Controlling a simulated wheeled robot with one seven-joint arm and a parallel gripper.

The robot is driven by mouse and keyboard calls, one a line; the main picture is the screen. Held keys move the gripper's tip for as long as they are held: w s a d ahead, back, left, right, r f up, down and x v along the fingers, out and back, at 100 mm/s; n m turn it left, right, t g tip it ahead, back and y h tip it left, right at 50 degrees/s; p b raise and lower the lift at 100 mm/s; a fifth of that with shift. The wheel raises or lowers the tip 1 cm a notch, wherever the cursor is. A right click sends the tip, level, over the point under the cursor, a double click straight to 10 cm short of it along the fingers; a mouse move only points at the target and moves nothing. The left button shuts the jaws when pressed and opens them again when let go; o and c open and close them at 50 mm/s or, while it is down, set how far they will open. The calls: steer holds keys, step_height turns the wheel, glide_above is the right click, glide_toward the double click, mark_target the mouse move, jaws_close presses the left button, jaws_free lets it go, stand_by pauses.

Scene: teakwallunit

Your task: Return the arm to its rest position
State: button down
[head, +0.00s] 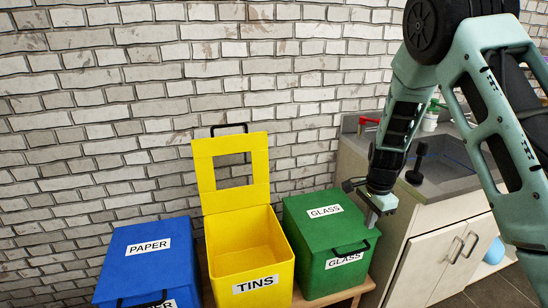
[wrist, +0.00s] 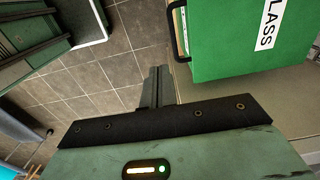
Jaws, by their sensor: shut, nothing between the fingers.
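My gripper (head: 376,206) hangs down at the end of my green arm in the head view, in front of the right part of the green GLASS bin (head: 308,238). In the wrist view my gripper (wrist: 157,82) has its fingers together with nothing between them. The green bin (wrist: 222,40) shows at the upper right there, with its black handle beside the fingers. I cannot tell whether the fingers touch the bin.
A yellow TINS bin (head: 237,240) stands with its lid raised. A closed blue PAPER bin (head: 150,262) is at the left. A counter with a sink (head: 440,165) and cabinet doors (head: 440,262) is at the right. Tiled floor (wrist: 110,75) shows below my gripper.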

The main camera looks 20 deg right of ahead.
steer(key=s+a+r+n+y, duration=0.1)
steer(key=s+a+r+n, duration=0.25)
steer(key=a, duration=0.35)
steer(key=s+a+r+n, duration=0.3)
steer(key=a+r+n, duration=0.15)
steer(key=a, duration=0.25)
steer(key=s+a+r+n+y, duration=0.1)
steer(key=s+a+r+n, duration=0.3)
steer(key=a, duration=0.3)
steer(key=s+a+r+n, duration=0.2)
steer(key=s+a+n, duration=0.1)
steer(key=s+n, duration=0.3)
steer(key=s+a+r+n+h, duration=0.1)
steer(key=s+a+r+n, duration=0.2)
steer(key=s+n, duration=0.4)
steer(key=s+p, duration=0.1)
steer(key=s, duration=0.3)
steer(key=shift+a, duration=0.2)
steer(key=shift+r, duration=0.1)
